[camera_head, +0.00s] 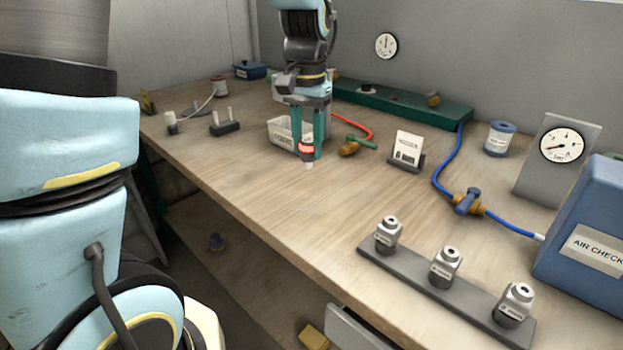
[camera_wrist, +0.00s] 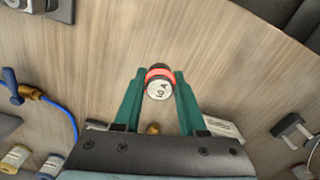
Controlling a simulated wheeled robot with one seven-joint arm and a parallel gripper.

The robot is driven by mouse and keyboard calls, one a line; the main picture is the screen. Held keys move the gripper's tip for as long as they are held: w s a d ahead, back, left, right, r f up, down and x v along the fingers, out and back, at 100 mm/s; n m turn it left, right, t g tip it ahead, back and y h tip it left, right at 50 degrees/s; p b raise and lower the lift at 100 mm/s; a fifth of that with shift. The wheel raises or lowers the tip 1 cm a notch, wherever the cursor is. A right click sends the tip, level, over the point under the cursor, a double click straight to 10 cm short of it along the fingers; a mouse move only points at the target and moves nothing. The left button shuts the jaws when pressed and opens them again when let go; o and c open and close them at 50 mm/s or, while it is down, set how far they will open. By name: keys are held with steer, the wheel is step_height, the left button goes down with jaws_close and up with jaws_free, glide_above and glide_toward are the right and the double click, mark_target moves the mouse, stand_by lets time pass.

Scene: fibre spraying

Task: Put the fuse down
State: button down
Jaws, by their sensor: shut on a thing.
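The fuse (camera_head: 306,149) is a small cylinder with a red band, a dark end and a pale printed face. It also shows in the wrist view (camera_wrist: 158,86), face towards the camera. My gripper (camera_head: 306,150) has green fingers pointing down, shut on the fuse from both sides; the fingertips also show in the wrist view (camera_wrist: 159,80). The fuse is low over the wooden bench (camera_head: 250,180), in front of a white bin (camera_head: 281,134). I cannot tell whether its lower end touches the bench. The fingers hide part of the fuse and of the bin.
A dark block with two posts (camera_head: 224,124) stands to the left. A card stand (camera_head: 406,151), a red hose (camera_head: 360,128) and a blue hose with a valve (camera_head: 467,202) lie to the right. A grey rail (camera_head: 415,280) with three labelled fittings is at the front. Bare bench lies between.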

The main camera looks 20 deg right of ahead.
step_height(320, 180, down, 7)
steer(key=shift+f+p, duration=0.2)
steer(key=shift+p, duration=0.25)
steer(key=shift+f, duration=0.15)
steer(key=shift+c, duration=2.4)
jaws_free()
